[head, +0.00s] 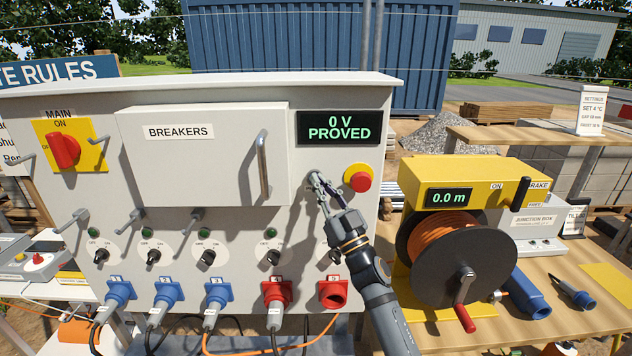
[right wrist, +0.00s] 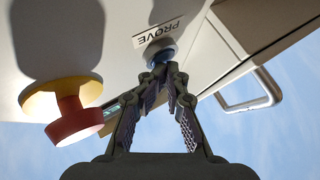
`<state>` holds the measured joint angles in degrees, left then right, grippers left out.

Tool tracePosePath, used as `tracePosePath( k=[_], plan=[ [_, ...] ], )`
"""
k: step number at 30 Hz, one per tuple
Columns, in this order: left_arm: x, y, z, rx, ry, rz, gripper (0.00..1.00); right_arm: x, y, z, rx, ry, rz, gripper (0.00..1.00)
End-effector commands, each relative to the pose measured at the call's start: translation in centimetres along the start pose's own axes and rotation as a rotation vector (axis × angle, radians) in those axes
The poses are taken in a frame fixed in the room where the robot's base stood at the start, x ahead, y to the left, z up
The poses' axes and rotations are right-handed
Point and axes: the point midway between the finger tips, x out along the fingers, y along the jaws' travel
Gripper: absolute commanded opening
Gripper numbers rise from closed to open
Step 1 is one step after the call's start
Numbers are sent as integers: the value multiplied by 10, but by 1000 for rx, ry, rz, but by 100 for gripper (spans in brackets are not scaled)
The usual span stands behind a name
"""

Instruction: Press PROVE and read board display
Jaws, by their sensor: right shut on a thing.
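The board display (head: 339,127) at the upper right of the grey switchboard (head: 250,94) reads "0 V PROVED" in green letters. My right gripper (head: 318,182) reaches up to the board front below the display, left of the red stop button. In the right wrist view its fingertips meet at the blue PROVE button (right wrist: 160,53), under the PROVE label (right wrist: 158,31). The gripper is shut on the button, and the fingers cover part of it. In the head view the button is hidden behind the gripper. My left gripper is not in view.
A red stop button on yellow (head: 358,178) sits close to my right gripper. The BREAKERS cover (head: 200,160) with its handle is to the left, and the MAIN switch (head: 65,149) reads ON. A cable reel (head: 437,250) stands on the wooden table at right.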

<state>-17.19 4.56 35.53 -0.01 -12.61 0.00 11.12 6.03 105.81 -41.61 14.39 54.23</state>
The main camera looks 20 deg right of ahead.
Motion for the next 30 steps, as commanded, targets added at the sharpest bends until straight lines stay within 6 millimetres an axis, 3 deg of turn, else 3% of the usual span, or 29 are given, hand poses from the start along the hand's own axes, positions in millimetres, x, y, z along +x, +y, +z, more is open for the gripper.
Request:
tracePosePath(
  k=[30],
  plan=[
    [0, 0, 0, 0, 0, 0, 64, 8, 7, 6, -2, -5, 6, 0]
  ],
)
